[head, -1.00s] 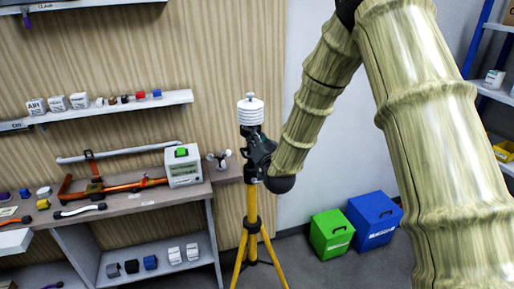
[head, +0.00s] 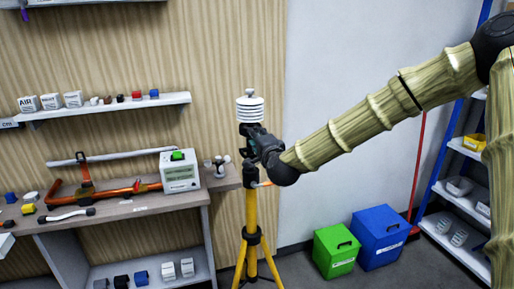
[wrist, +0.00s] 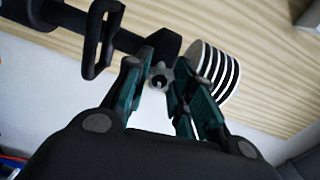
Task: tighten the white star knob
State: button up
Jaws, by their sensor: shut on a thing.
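The white star knob (wrist: 159,77) shows in the wrist view between the fingertips of my gripper (wrist: 160,83), which is shut on it. Beside it are a dark clamp body (wrist: 90,25) with a loop handle and the white louvered sensor shield (wrist: 216,72). In the head view the shield (head: 250,107) stands upright on top of the yellow tripod (head: 252,215). My gripper (head: 256,142) is at the dark tripod head just below the shield, coming from the right. The knob is hidden there by my gripper.
A workbench (head: 130,207) stands left of the tripod, with a white-grey device (head: 180,174) on it. A wall shelf (head: 105,107) holds small blocks. Green (head: 335,250) and blue (head: 380,235) boxes stand on the floor at right, near a blue-framed rack (head: 440,130).

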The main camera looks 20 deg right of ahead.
jog(key=m+b, duration=0.9)
jog(key=b, duration=0.1)
jog(key=shift+d+f+y, duration=0.1)
jog(key=shift+f+y, duration=0.15)
jog(key=shift+y, duration=0.05)
jog(key=o, duration=1.1)
jog(key=shift+d+r, duration=0.1)
jog(key=shift+c, duration=0.2)
jog(key=s, duration=1.2)
jog(key=shift+d+r, duration=0.25)
jog(key=shift+d, duration=0.05)
